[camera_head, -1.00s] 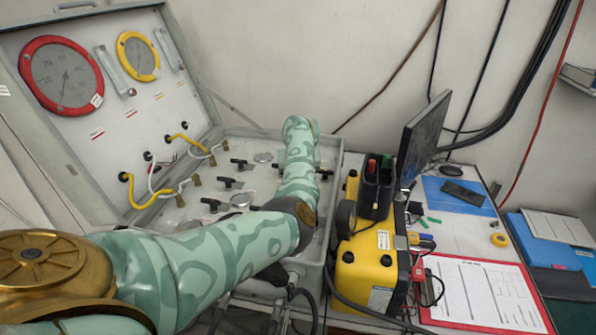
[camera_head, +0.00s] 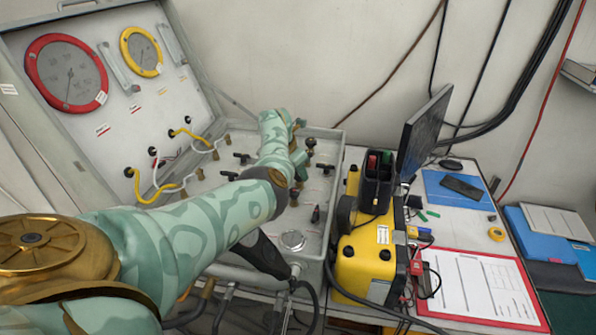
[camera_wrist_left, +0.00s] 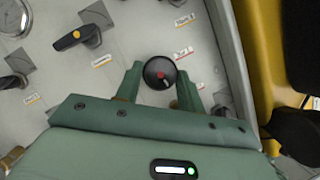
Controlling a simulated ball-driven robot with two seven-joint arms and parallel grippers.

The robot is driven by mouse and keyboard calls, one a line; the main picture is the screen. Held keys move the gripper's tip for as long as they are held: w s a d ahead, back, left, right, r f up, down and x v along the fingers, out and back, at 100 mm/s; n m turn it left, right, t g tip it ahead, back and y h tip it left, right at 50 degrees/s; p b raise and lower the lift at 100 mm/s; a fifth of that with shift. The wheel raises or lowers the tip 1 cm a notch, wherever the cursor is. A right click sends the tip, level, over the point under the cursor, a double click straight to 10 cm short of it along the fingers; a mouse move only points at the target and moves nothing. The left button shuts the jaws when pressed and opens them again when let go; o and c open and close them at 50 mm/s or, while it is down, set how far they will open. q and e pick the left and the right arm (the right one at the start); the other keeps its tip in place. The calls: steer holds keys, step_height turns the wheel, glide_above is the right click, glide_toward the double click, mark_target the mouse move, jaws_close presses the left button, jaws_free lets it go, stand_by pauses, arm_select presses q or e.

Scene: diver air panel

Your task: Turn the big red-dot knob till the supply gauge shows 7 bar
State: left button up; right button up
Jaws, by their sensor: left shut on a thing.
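In the left wrist view, a round black knob (camera_wrist_left: 160,72) with a red dot sits between the two green fingers of my left gripper (camera_wrist_left: 160,88). The gripper is shut on the knob. In the head view, my left gripper (camera_head: 297,165) is over the case panel, partly behind my arm, and I cannot make out the held knob there. A large red-rimmed gauge (camera_head: 66,73) and a smaller yellow-rimmed gauge (camera_head: 141,52) are on the raised lid. Their scales are too small to read, and I cannot tell which is the supply gauge. My right gripper is not in view.
Yellow and white hoses (camera_head: 150,190) run at the lid's foot. A yellow unit (camera_head: 366,258) stands close to the case's right side.

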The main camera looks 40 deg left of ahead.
arm_select(q)
steer(key=m+h+b, duration=0.1)
steer(key=m, duration=0.1)
steer(key=shift+a+f+m, duration=0.1)
steer(key=shift+a+m, duration=0.05)
steer(key=shift+m, duration=0.15)
steer(key=shift+w+m+g+h+b, duration=0.1)
steer(key=shift+m+g+h+b, duration=0.35)
steer(key=shift+m+b, duration=0.9)
steer(key=shift+a, duration=0.1)
steer(key=o, duration=1)
steer(key=shift+c, duration=0.2)
steer(key=shift+r, duration=0.2)
steer(key=p+v, duration=0.7)
steer(key=v, duration=0.9)
steer(key=shift+a, duration=0.15)
